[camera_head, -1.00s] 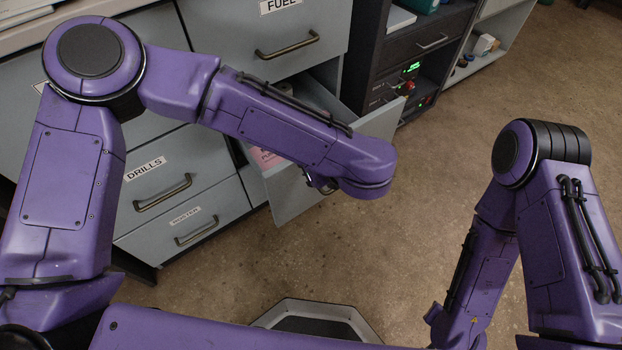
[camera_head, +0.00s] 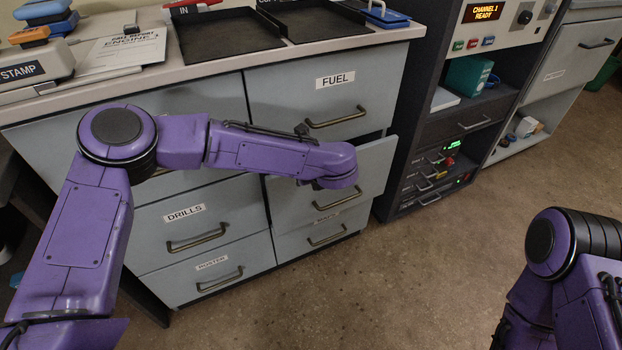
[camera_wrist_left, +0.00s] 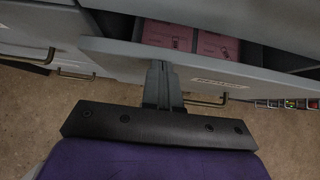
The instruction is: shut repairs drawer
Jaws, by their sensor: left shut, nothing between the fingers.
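The drawer below the FUEL drawer stands partly open, its grey front (camera_head: 372,172) out from the cabinet. My left arm covers part of that front and its label in the head view. In the left wrist view pink cards (camera_wrist_left: 195,40) lie inside the open drawer, behind its grey front (camera_wrist_left: 115,52). The label (camera_wrist_left: 215,84) on it is too small to read. My left gripper (camera_wrist_left: 162,68) is shut and empty, its fingertips at the upper part of the front; I cannot tell whether they touch. The head view hides the fingers. My right gripper is out of view.
The FUEL drawer (camera_head: 325,105) above and the DRILLS (camera_head: 190,228) and ROSTER (camera_head: 218,272) drawers to the left look shut. A dark equipment rack (camera_head: 440,150) stands close to the right. The floor (camera_head: 400,280) in front is clear.

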